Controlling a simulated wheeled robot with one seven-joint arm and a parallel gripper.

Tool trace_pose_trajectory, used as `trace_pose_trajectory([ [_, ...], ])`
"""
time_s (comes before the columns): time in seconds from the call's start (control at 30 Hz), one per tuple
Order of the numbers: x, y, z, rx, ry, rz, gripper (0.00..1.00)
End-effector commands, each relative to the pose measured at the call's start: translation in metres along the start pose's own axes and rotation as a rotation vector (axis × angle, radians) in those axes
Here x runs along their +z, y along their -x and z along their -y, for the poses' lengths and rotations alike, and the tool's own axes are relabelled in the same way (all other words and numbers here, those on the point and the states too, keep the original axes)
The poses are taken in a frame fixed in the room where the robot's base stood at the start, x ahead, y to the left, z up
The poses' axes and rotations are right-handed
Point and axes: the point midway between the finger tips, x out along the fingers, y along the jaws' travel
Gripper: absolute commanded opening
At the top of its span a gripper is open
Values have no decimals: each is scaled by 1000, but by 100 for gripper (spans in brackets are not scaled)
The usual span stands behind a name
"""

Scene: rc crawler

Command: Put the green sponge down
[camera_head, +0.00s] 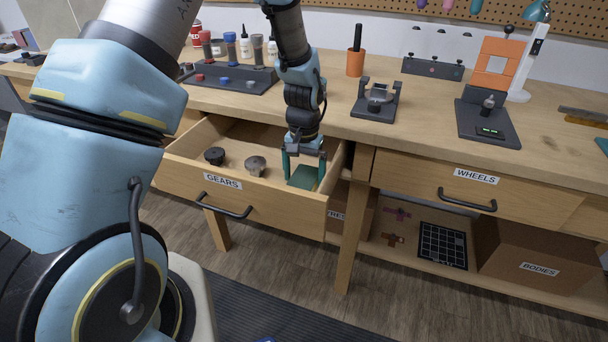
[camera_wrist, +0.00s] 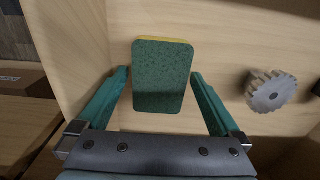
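The green sponge (camera_head: 304,178) is at the right end of the open drawer labelled GEARS (camera_head: 262,200). In the wrist view the sponge (camera_wrist: 162,78) shows its broad dark green face and a thin yellow edge at the far side. My gripper (camera_head: 305,167) reaches down into the drawer, with one teal finger on either side of the sponge. In the wrist view the fingertips (camera_wrist: 161,73) are very close to the sponge's sides. I cannot tell whether they press on it, or whether its underside rests on the drawer floor.
The drawer's right wall is close to my gripper. The workbench (camera_head: 428,117) above holds fixtures and bottles. A closed WHEELS drawer (camera_head: 430,187) is at right.

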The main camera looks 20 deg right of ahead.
Motion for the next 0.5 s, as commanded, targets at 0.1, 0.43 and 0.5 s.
trace_pose_trajectory([
  [0.1, 0, 0, 0, 0, 0, 0, 100],
  [0.43, -1, 24, 0, 0, 0, -5, 100],
  [0.5, -2, 38, 0, 0, 0, -7, 100],
])
